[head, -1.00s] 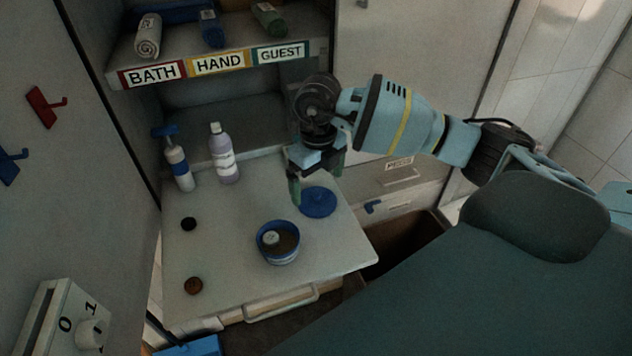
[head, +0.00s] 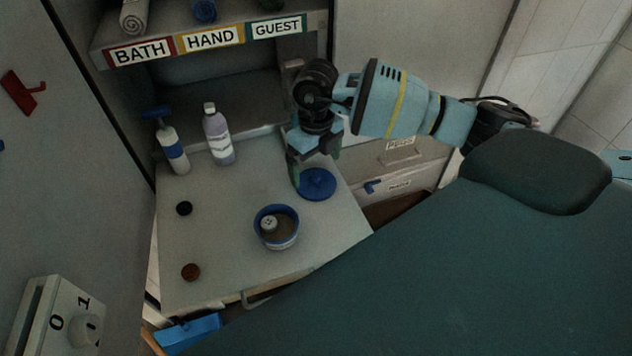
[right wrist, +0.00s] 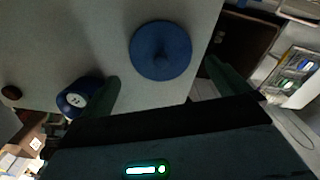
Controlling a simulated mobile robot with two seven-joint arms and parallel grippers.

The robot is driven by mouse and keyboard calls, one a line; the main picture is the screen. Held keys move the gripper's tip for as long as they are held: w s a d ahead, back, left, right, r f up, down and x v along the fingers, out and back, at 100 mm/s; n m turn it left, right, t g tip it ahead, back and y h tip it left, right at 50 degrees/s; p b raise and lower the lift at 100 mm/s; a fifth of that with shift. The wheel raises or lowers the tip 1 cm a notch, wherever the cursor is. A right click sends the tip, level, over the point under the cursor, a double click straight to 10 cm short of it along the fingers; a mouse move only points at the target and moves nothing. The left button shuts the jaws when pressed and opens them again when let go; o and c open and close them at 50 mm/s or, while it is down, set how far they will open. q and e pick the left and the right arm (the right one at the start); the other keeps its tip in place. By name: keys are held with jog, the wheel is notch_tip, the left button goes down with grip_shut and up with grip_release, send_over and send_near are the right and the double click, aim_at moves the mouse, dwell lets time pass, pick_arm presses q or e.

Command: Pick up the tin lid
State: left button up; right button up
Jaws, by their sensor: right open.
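The tin lid (head: 317,184) is a round blue disc lying flat on the pull-out shelf. In the right wrist view the lid (right wrist: 161,51) shows a small central knob and lies ahead of and between my fingers. My right gripper (head: 312,180) is open and empty, pointing down at the lid's back edge; in the wrist view its two green fingers (right wrist: 162,80) stand apart. Whether a finger touches the lid cannot be told. The blue open tin (head: 276,227), with a pale round item inside, stands in front of the lid. My left gripper is not in view.
The pale shelf (head: 225,255) also carries a lilac bottle (head: 219,136), a pump bottle (head: 172,152), a black cap (head: 184,208) and a brown cap (head: 190,271). A labelled towel shelf (head: 210,40) overhangs the back. Drawers (head: 400,178) stand at the right.

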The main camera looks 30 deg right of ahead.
aim_at(316, 175)
notch_tip(316, 175, down, 4)
jog(key=shift+w+f, duration=0.15)
jog(key=shift+f, duration=0.1)
jog(key=c, duration=0.7)
jog(key=shift+c, duration=0.2)
jog(key=shift+r, duration=0.15)
